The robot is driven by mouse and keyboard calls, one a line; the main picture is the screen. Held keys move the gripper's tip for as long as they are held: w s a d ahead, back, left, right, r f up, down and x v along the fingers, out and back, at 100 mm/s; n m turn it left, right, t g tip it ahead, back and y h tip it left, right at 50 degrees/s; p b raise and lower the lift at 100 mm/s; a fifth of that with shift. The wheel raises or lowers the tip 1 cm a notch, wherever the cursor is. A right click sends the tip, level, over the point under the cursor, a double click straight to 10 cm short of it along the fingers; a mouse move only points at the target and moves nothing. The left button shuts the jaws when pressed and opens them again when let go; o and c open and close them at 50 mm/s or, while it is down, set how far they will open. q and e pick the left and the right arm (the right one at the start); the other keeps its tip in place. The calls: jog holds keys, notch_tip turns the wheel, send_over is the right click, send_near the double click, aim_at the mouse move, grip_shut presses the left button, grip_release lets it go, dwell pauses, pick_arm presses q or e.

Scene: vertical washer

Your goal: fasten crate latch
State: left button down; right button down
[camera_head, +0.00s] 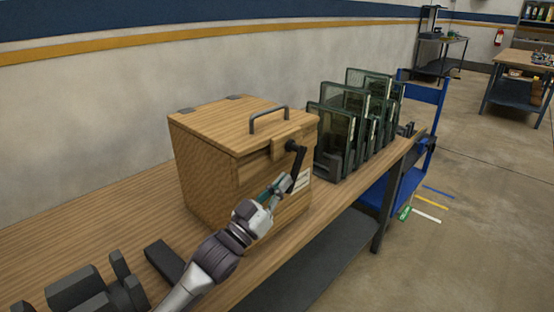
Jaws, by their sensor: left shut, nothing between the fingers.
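A wooden crate (205,178) stands on the workbench (95,222), its lid (222,122) down and a dark metal handle (268,116) on top. A dark latch lever (297,165) is mounted on a wooden block at the upper right of the crate's front. My left gripper (283,183) is shut and empty in front of the crate, close beside the lower end of the latch lever. I cannot tell whether they touch. The gripper partly hides the crate's front and its white label. My right gripper is not in view.
Several dark green mesh panels (338,125) stand in a rack right of the crate. Dark metal parts (90,292) lie at the near left of the bench. A blue cart (425,92) stands beyond the bench's far end. The floor to the right is mostly clear.

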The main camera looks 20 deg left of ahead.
pick_arm(q)
jog(key=shift+w+d+f, duration=0.25)
jog(key=shift+w+f, duration=0.25)
jog(key=shift+w, duration=0.05)
jog(key=shift+w+d+f, duration=0.2)
jog(key=shift+w+f, duration=0.25)
jog(key=shift+w, duration=0.05)
jog(key=shift+w+d+f, duration=0.15)
jog(key=shift+w+f, duration=0.15)
jog(key=shift+w, duration=0.2)
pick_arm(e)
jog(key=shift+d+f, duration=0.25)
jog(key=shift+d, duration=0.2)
pick_arm(q)
jog(key=shift+w+b, duration=0.1)
jog(key=shift+b, duration=0.2)
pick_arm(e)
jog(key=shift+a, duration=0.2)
pick_arm(q)
jog(key=shift+s+f, duration=0.25)
jog(key=s+f, duration=0.2)
send_near(291, 191)
jog(key=shift+s+a+f, duration=0.2)
jog(key=shift+s+a, duration=0.25)
jog(key=shift+s, duration=0.05)
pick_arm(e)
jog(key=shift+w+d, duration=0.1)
